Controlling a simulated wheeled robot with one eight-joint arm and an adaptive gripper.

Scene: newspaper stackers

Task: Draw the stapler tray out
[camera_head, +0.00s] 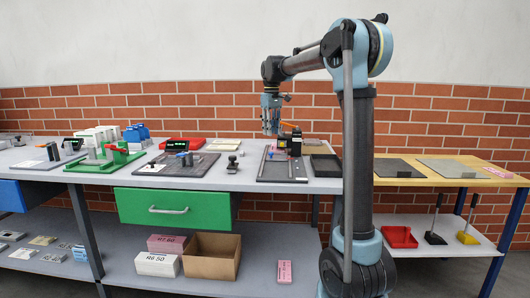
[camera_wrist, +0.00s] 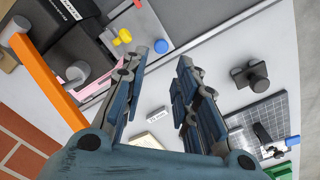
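No label that I can read marks a stapler tray. A green drawer (camera_head: 174,208) with a pale bar handle (camera_head: 168,210) sits shut under the grey bench top in the head view. A blue drawer (camera_head: 12,196) is partly cut off at the left edge. My gripper (camera_head: 270,132) points down above the right part of the bench, up and to the right of the green drawer and apart from it. In the wrist view my gripper (camera_wrist: 168,58) shows its two fingers apart with nothing between them. Neither drawer can be made out there.
A dark framed board (camera_head: 280,168) lies under my gripper, with a black knobbed piece (camera_head: 233,164) to its left. An orange bar (camera_wrist: 45,80) crosses the wrist view's left. An open cardboard box (camera_head: 212,258) stands on the lower shelf. A wooden table (camera_head: 480,181) is at right.

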